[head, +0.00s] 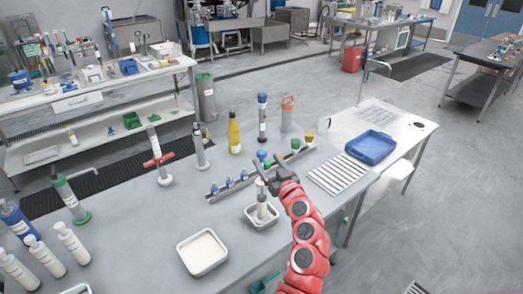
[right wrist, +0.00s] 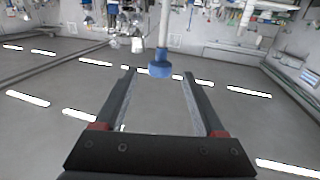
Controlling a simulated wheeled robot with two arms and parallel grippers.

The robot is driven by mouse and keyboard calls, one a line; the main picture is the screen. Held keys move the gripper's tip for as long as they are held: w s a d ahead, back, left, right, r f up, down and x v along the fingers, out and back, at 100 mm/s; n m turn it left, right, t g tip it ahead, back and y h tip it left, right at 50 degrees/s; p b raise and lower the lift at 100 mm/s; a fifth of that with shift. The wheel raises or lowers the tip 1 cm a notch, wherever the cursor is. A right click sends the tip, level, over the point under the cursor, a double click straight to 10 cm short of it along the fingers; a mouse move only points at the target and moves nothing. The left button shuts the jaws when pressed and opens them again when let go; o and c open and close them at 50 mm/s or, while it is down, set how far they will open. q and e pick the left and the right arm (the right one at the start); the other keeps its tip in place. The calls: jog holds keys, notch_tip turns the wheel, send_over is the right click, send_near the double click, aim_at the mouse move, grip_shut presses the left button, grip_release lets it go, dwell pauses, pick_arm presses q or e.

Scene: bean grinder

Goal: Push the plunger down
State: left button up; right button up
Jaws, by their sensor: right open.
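A white upright cylinder (head: 262,211) with a dark bluish top stands in a small white tray (head: 250,222) on the grey table. My right gripper (head: 263,178) is open, just above and beside the top of this cylinder, and holds nothing. In the right wrist view, which looks upside down, a blue knob (right wrist: 160,69) on a pale rod (right wrist: 164,28) shows between and just beyond my open fingertips (right wrist: 160,78). I cannot tell whether a finger touches it. My left gripper is not in view.
A rack (head: 217,191) with several small coloured-top items runs behind the gripper. A yellow bottle (head: 234,136) and tall cylinders stand farther back. A white tray (head: 203,252) lies in front, a blue tray (head: 375,145) at right.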

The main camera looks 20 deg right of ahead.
aim_at(264, 157)
jog(key=w, duration=0.1)
jog(key=w+p, duration=0.1)
jog(key=w, duration=0.2)
jog(key=shift+w+a+r, duration=0.1)
jog(key=shift+w+a, duration=0.15)
jog(key=shift+w, duration=0.3)
grip_shut()
dwell(1.1)
